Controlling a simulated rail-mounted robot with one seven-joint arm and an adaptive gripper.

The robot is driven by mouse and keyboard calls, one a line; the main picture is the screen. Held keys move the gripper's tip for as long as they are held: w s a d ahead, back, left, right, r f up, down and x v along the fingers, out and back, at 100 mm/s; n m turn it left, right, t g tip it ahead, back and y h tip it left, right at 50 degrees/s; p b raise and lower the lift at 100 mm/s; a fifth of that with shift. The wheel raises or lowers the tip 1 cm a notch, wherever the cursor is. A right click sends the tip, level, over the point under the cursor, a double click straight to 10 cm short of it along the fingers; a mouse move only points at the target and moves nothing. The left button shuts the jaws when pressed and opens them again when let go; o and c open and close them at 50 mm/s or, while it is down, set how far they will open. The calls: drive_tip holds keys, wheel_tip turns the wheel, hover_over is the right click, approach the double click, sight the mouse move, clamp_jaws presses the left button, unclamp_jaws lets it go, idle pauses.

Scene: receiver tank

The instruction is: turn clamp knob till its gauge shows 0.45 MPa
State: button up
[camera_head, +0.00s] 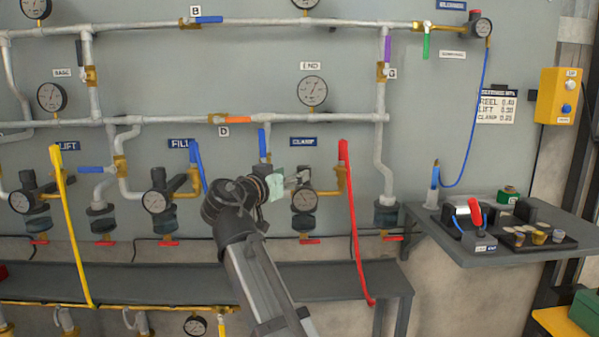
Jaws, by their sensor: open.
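The clamp label (316,142) is on the grey wall panel right of centre. Below it, the clamp regulator's gauge (304,200) has a pale dial. Its needle is too small to read. My gripper (294,181) is open at the upper left of this gauge, beside the regulator body. The clamp knob is not clearly distinguishable there; my gripper and a pale green piece (275,187) cover part of that area. I cannot tell whether the fingers touch the knob.
A red hose (352,220) hangs close right of the clamp gauge. A blue handle (263,143) stands above my gripper. The fill gauge (155,202) is to the left. A grey bench (160,283) runs below. A side shelf (480,255) with small items stands at right.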

drive_tip(key=v, duration=0.5)
drive_tip(key=shift+s+a, duration=0.15)
drive_tip(key=shift+s, duration=0.15)
